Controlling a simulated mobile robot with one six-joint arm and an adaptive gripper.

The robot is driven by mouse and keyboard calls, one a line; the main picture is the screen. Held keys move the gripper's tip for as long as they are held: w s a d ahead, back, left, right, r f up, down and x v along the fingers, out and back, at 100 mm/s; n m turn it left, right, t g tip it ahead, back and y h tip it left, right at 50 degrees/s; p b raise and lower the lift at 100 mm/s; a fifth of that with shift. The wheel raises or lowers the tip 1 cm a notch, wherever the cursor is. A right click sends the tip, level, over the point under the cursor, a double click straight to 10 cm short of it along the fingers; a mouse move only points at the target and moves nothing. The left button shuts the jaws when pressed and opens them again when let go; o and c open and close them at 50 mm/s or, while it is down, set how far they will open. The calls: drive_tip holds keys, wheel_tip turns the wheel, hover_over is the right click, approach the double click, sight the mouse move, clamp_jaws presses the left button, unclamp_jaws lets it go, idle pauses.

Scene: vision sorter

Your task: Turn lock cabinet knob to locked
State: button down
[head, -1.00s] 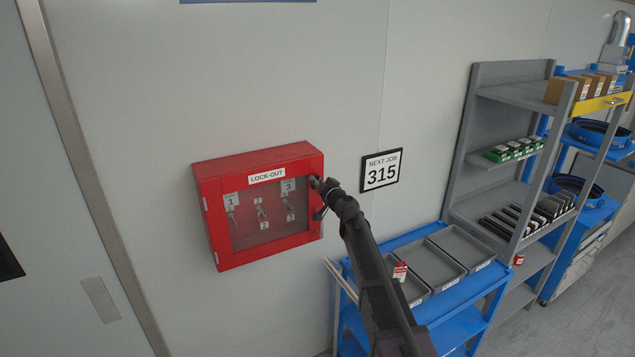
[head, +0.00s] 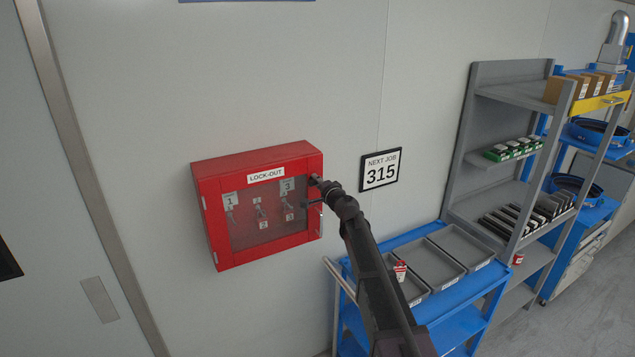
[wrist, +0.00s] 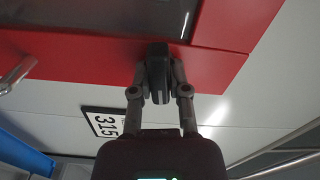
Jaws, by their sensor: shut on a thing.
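The red lock-out cabinet (head: 217,245) hangs on the wall with its clear door shut. Numbered tags and keys show behind the window. My gripper (head: 315,183) is at the right edge of the cabinet door, near its upper corner. In the wrist view my gripper (wrist: 159,85) is shut on a dark knob (wrist: 158,52) at the red door frame (wrist: 215,66). The fingers sit on either side of the knob. In the head view the knob is mostly hidden by the gripper, and I cannot read any lock marking.
A "NEXT JOB 315" sign (head: 380,170) is on the wall to the right of the cabinet. A blue cart (head: 425,308) with grey trays stands below right, and a grey shelf rack (head: 468,130) stands beyond it.

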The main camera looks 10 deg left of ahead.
drive_tip(key=shift+m, duration=0.7)
drive_tip(key=c, duration=0.6)
unclamp_jaws()
drive_tip(key=shift+w+d, duration=0.1)
drive_tip(key=v, duration=1.2)
